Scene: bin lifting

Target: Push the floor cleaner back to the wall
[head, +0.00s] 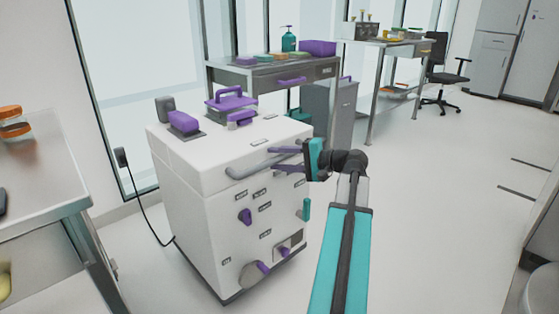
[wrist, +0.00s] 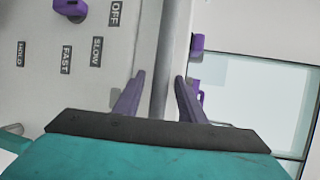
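The floor cleaner (head: 195,215) is a white box-shaped machine with purple knobs, small labels and a grey bar handle (head: 248,169) along its upper front edge. It stands on the floor a little out from the window wall. My gripper (head: 272,158) is at the right part of this handle. In the wrist view, the grey bar (wrist: 172,50) runs between the two purple fingers of my gripper (wrist: 160,80). The fingers are apart, one on each side of the bar, with a gap on the left side. Whether the right finger touches the bar is unclear.
A black cord (head: 145,208) runs from a wall socket (head: 120,157) to the floor cleaner. A metal table (head: 50,185) stands close on the left. A grey bin (head: 330,112) and a desk (head: 255,75) are behind. The floor (head: 425,200) on the right is clear.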

